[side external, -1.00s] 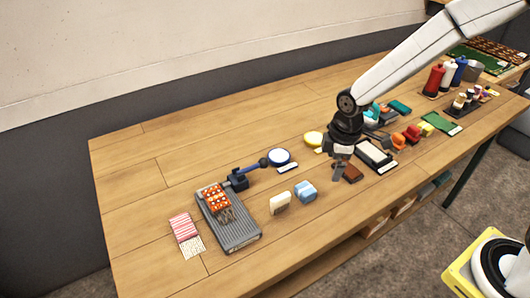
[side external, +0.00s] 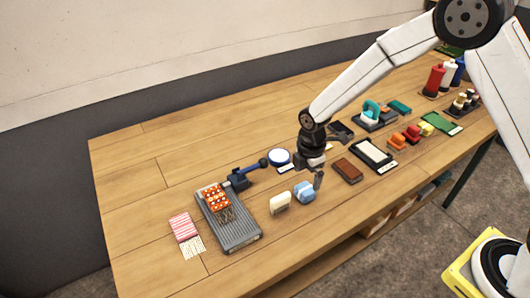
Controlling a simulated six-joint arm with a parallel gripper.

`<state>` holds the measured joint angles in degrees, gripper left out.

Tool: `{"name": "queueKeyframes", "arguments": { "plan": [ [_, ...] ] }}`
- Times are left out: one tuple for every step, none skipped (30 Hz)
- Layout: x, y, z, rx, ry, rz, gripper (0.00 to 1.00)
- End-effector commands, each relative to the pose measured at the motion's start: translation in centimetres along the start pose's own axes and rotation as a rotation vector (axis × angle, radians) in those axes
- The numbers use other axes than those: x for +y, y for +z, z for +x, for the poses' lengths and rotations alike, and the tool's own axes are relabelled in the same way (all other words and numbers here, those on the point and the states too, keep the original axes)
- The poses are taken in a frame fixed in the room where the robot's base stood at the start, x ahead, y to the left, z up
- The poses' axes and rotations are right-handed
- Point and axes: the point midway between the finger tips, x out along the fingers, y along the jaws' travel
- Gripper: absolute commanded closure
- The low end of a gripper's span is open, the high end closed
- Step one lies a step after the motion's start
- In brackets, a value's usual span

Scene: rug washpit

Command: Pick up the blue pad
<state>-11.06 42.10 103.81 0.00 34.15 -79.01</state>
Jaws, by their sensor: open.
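The blue pad (side external: 303,193) is a small light-blue block lying on the wooden table, near the front edge, just right of a cream block (side external: 280,203). My gripper (side external: 311,177) is open and points down just above and behind the blue pad. One dark finger hangs at the pad's upper right side; the other finger is hard to make out. I cannot tell whether a finger touches the pad. The pad's far top edge is partly covered by the gripper.
A grey ribbed tray (side external: 243,236) with an orange dotted block (side external: 216,197) stands to the left. A brown block (side external: 347,170) and a black-framed white pad (side external: 374,154) lie to the right.

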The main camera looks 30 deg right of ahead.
Motion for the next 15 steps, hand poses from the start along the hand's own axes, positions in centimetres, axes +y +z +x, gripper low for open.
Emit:
{"name": "queueKeyframes", "arguments": {
  "plan": [
    [0.0,0.0,0.4,0.0,0.0,0.001,0.0],
    [0.0,0.0,0.5,0.0,0.0,0.001,0.0],
    [0.0,0.0,0.6,0.0,0.0,0.001,0.0],
    [0.0,0.0,0.7,0.0,0.0,0.001,0.0],
    [0.0,0.0,0.7,0.0,0.0,0.001,0.0],
    [0.0,0.0,0.7,0.0,0.001,0.001,0.0],
    [0.0,0.0,0.7,0.0,0.001,0.001,0.0],
    [0.0,0.0,0.7,0.0,0.001,0.001,0.0],
    [0.0,0.0,0.8,0.0,0.001,0.001,0.0],
    [0.0,0.0,0.9,0.0,0.0,0.001,0.0],
    [0.0,0.0,1.0,0.0,0.0,0.001,0.0],
    [0.0,0.0,1.2,0.0,0.0,0.001,0.0],
    [0.0,0.1,1.4,0.0,0.0,0.001,0.0],
    [0.0,0.1,1.6,0.0,0.0,0.001,0.0],
    [-0.1,0.1,1.9,0.0,0.0,0.001,0.0]
  ]
}}
